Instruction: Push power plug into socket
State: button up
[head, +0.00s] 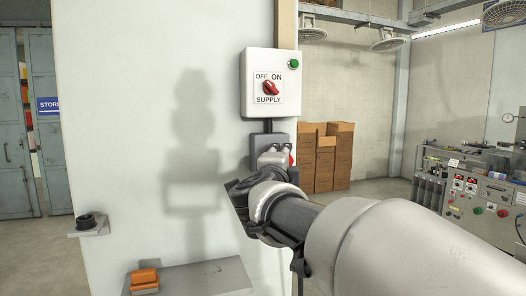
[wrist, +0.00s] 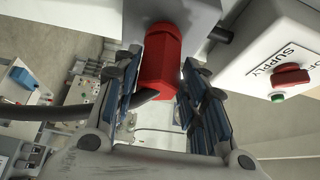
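The red power plug (wrist: 158,65) is between my gripper's blue-padded fingers in the wrist view, with both fingers against its sides. Its far end meets the grey socket box (wrist: 190,14); how deep it sits is hidden. A dark cable (wrist: 45,112) runs left from the plug. In the head view the socket box (head: 257,143) is on the white wall panel under the supply switch box. My gripper (head: 276,158) is just in front of it and hides most of it. Only a small red bit of the plug (head: 292,160) shows there.
The supply switch box (head: 270,105) with a red knob and green button is above the socket. An orange block (head: 144,280) is on a grey ledge (head: 210,277) below. A black round holder (head: 86,222) sits on a small shelf at left. Cardboard boxes (head: 325,158) stand behind.

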jog(key=o, duration=0.3)
jog(key=shift+f, duration=0.15)
jog(key=shift+o, duration=0.2)
jog(key=v, duration=1.2)
jog(key=s+a+f+n+g+y+b, duration=0.1)
jog(key=s+a+f+n+y+b, duration=0.25)
jog(key=f+n+y, duration=0.6)
jog(key=s+d+f+n+g+h+b, duration=0.1)
jog(key=s+d+f+n+g, duration=0.2)
jog(key=s+f, duration=0.5)
jog(key=s+d+f+n+g+h+b, duration=0.2)
jog(key=s+d+f+n+g, duration=0.2)
jog(key=s+f, duration=0.5)
jog(key=s+d+f+n+g+h+b, duration=0.2)
jog(key=s+d+f+g, duration=0.3)
jog(key=s+f, duration=0.3)
notch_tip(320, 180, down, 4)
jog(key=shift+d+f+n, duration=0.15)
jog(key=shift+d+n, duration=0.5)
jog(key=shift+n, duration=0.2)
